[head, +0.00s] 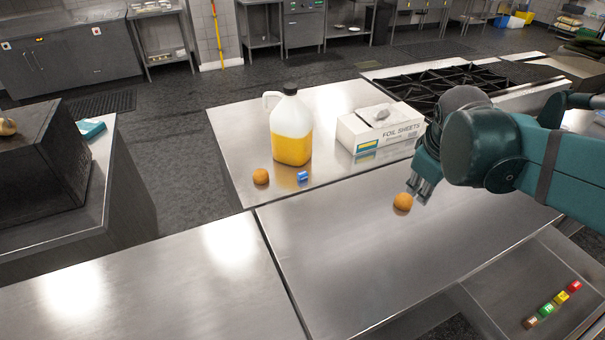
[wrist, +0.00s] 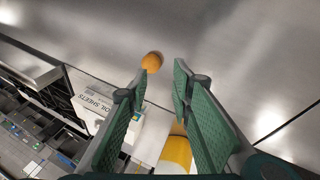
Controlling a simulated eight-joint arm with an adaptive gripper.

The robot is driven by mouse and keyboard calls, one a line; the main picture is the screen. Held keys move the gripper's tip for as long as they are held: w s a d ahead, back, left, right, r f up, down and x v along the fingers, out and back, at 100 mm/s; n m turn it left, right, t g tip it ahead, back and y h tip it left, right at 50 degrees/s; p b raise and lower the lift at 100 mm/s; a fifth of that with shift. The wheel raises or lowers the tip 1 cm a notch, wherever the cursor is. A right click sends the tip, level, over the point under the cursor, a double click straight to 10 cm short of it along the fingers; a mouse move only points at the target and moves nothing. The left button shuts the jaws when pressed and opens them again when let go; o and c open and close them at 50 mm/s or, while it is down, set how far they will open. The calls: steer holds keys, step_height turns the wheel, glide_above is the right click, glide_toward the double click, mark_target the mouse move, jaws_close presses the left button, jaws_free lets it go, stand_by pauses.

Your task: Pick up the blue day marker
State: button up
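The blue day marker (head: 303,177) is a small blue block on the steel counter in the head view, just in front of the jug and right of an orange ball-shaped item (head: 261,176). I cannot make it out in the wrist view. My gripper (head: 419,191) is well to the right of the marker, low over the nearer counter, beside another orange round item (head: 402,201). In the wrist view my gripper (wrist: 162,70) has its fingers apart with nothing held. The orange item (wrist: 152,61) shows near the left fingertip; contact is unclear.
A stove (head: 450,82) is behind. Several coloured blocks (head: 547,309) lie in a lower tray at right. The near counter (head: 340,250) is mostly clear.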

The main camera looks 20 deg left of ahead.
steer(key=w+a+n+p, duration=0.3)
steer(key=w+a+n, duration=0.3)
steer(key=a, duration=0.4)
steer(key=n+g+h+p, duration=0.1)
steer(key=n+h+p, duration=0.2)
steer(key=n+p, duration=0.6)
glide_above(300, 174)
steer(key=b, duration=0.1)
steer(key=shift+n, duration=0.6)
steer(key=f, duration=1.1)
steer(key=shift+s+f, duration=0.1)
steer(key=shift+s, duration=0.25)
steer(key=shift+a+f, duration=0.35)
steer(key=shift+a, duration=0.1)
steer(key=shift+f, duration=0.1)
steer(key=shift+x, duration=1.2)
steer(key=shift+f, duration=0.1)
